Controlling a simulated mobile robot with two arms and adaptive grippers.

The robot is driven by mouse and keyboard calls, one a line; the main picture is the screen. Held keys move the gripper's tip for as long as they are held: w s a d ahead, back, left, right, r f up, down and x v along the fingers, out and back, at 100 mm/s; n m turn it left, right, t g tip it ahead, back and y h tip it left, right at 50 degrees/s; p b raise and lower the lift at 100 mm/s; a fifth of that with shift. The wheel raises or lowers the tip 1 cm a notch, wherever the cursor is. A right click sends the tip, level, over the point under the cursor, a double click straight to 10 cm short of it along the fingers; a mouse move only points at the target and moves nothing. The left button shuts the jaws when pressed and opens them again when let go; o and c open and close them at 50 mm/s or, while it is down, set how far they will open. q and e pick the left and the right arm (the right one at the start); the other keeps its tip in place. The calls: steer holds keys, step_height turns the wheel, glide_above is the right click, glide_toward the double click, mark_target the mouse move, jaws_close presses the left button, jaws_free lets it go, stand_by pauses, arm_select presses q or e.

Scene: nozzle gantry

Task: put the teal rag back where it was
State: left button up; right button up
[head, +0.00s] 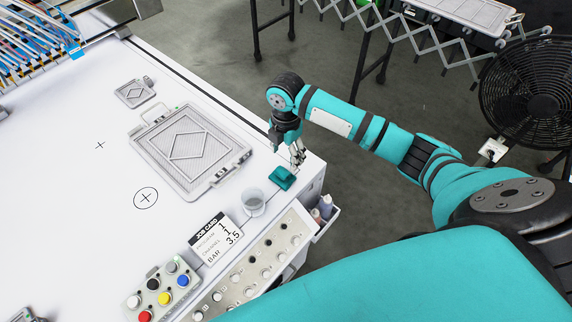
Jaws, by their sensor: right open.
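The teal rag (283,178) lies crumpled in a small heap near the right edge of the white table (85,165). My right gripper (298,158) is just above and beyond the rag, pointing down, with its fingers open and empty. Whether a fingertip touches the rag I cannot tell. My left gripper is not in view.
A clear cup (253,202) stands close to the rag, at its lower left. A job card (216,239), a button box (160,290) and a knob panel (258,262) line the near edge. A grey framed plate (190,150) lies farther left. Bottles (325,206) sit in a side holder.

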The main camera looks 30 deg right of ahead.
steer(key=shift+r+b, duration=0.3)
steer(key=shift+r, duration=2.25)
